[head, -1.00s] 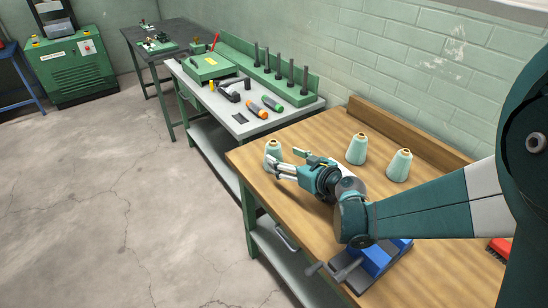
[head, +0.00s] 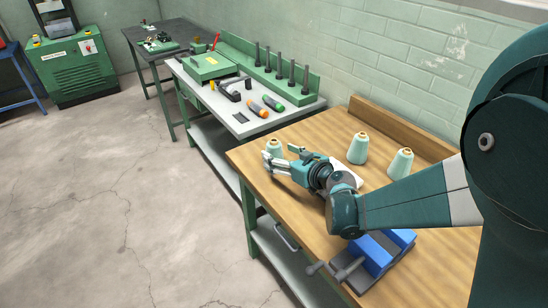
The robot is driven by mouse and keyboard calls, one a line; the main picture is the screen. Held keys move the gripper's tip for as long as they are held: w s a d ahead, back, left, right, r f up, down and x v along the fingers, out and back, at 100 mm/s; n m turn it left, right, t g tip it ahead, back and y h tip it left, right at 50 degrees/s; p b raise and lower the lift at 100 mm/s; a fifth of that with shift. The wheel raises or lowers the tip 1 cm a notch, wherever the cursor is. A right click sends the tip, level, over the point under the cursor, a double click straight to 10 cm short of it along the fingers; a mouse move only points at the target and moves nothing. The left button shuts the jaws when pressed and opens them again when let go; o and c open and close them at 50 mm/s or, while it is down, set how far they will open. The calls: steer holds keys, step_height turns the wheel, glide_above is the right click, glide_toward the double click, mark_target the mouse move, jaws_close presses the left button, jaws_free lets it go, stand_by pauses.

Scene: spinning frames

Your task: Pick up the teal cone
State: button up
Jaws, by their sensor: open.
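Three pale teal cones with orange-brown tops stand upright on the wooden bench. The left teal cone (head: 275,148) is at the bench's far left end, partly hidden by my gripper. The middle teal cone (head: 358,149) and the right teal cone (head: 399,163) stand nearer the wall. My gripper (head: 270,160) is open, its fingers pointing left, just in front of the left cone in the picture. I cannot tell whether the fingers are around that cone or only in front of it.
The wooden bench (head: 320,235) carries a blue vise (head: 375,253) at its front edge. A white object (head: 347,176) lies partly hidden behind my wrist. A grey table (head: 225,108) with tools and a green peg rack stands beyond the bench. The bench's near right part is bare.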

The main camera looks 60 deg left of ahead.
steer(key=shift+b+x, duration=0.45)
steer(key=shift+x, duration=1.6)
steer(key=shift+c, duration=0.7)
steer(key=c, duration=1)
